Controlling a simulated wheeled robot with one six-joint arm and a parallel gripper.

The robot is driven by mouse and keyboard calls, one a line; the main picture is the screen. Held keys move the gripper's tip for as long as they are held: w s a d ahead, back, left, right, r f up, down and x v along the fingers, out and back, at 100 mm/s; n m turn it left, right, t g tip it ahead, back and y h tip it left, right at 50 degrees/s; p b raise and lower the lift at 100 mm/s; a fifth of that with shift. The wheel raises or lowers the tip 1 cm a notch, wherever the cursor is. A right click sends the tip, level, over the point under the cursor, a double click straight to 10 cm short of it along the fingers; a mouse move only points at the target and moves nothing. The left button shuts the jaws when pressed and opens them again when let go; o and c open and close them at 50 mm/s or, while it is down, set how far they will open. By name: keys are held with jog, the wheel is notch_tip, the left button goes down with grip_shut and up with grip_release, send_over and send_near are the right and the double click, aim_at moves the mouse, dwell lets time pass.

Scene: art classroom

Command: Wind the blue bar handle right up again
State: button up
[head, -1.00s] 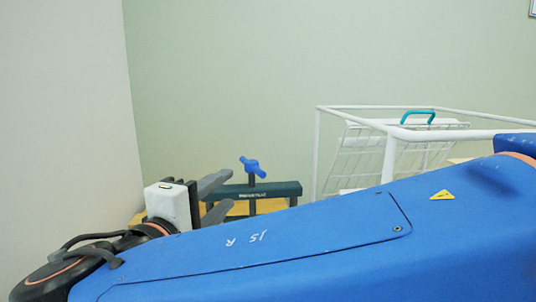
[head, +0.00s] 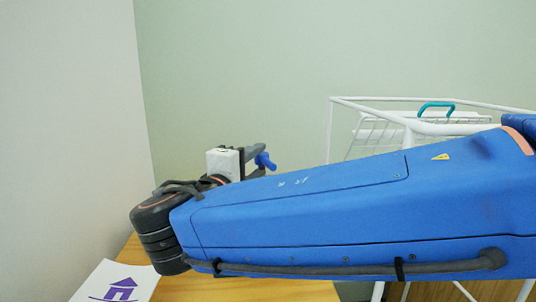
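The blue bar handle (head: 265,161) shows at the far end of my blue arm, just right of the white block on my wrist. Only part of the bar is visible, tilted down to the right. My gripper (head: 258,155) is at the bar, with one grey finger visible beside it and overlapping it in the picture. The other finger is not clearly seen, so I cannot tell whether the fingers touch or grip the bar. The screw post and the dark green beam under the handle are hidden behind my arm.
A wooden tabletop (head: 240,291) shows below my arm. A white sheet with a purple arrow (head: 118,284) lies at its left. A white wire rack (head: 331,130) with a teal handle (head: 436,106) stands at the right. A pale wall is close on the left.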

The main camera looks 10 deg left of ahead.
jog(key=x, duration=0.7)
grip_shut()
